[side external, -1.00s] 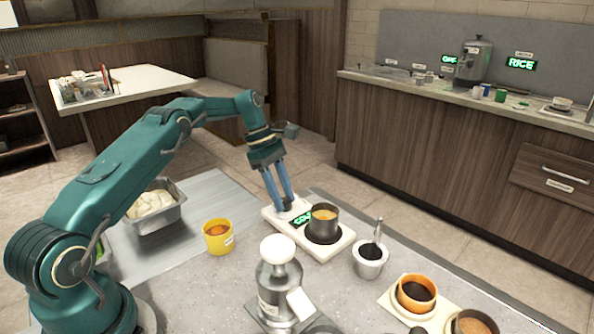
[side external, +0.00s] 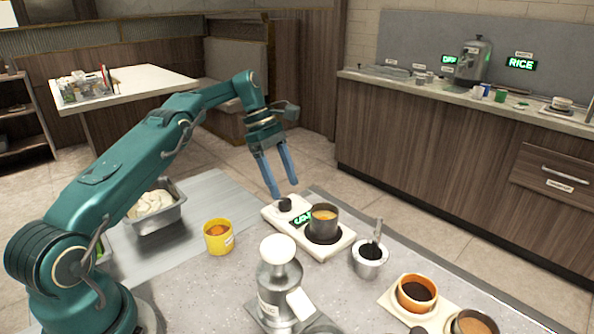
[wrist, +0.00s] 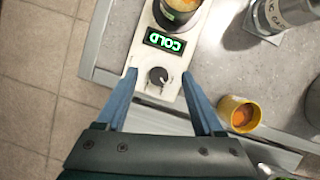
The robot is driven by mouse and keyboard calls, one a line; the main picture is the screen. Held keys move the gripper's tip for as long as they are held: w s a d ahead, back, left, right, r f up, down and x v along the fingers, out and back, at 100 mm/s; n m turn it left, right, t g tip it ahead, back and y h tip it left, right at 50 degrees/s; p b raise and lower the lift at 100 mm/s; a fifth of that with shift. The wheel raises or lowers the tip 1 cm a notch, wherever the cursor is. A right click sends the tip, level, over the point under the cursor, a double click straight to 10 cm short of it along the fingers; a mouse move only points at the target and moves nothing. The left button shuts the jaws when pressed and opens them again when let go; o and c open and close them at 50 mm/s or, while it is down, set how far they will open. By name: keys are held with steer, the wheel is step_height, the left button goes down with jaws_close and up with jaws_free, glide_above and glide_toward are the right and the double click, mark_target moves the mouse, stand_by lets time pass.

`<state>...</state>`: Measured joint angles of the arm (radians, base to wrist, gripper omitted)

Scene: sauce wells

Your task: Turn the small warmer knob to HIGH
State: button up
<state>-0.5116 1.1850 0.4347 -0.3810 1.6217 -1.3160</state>
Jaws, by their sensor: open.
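The small warmer (side external: 330,251) is a pale slab on the counter, with a dark pot (side external: 323,219) of orange sauce on its plate. Its dark round knob (side external: 285,204) sits at the end away from the pot; the wrist view shows the knob (wrist: 158,76) with a light mark. The green display (wrist: 165,41) between knob and pot reads COLD, upside down in the wrist view. My gripper (side external: 284,189) is open and empty above the knob, its blue fingers apart and clear of it. In the wrist view the knob lies between the fingertips.
A yellow cup (side external: 218,238) stands left of the warmer. A metal cup with a utensil (side external: 369,262) stands to its right, and a metal dispenser (side external: 278,295) in front. A pan of white food (side external: 157,222) is further left.

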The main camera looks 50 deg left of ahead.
steer(key=s+a+r, duration=0.7)
steer(key=s+a, duration=0.1)
steer(key=shift+a, duration=0.2)
stand_by(0.3)
steer(key=m+y, duration=0.4)
steer(key=m, duration=0.3)
glide_above(285, 201)
steer(key=shift+g, duration=0.3)
steer(key=f, duration=0.6)
steer(key=shift+s+a, duration=0.15)
steer(key=shift+s, duration=0.05)
steer(key=shift+f, duration=0.2)
steer(key=shift+w+f, duration=0.15)
steer(key=shift+f, duration=2.2)
jaws_close()
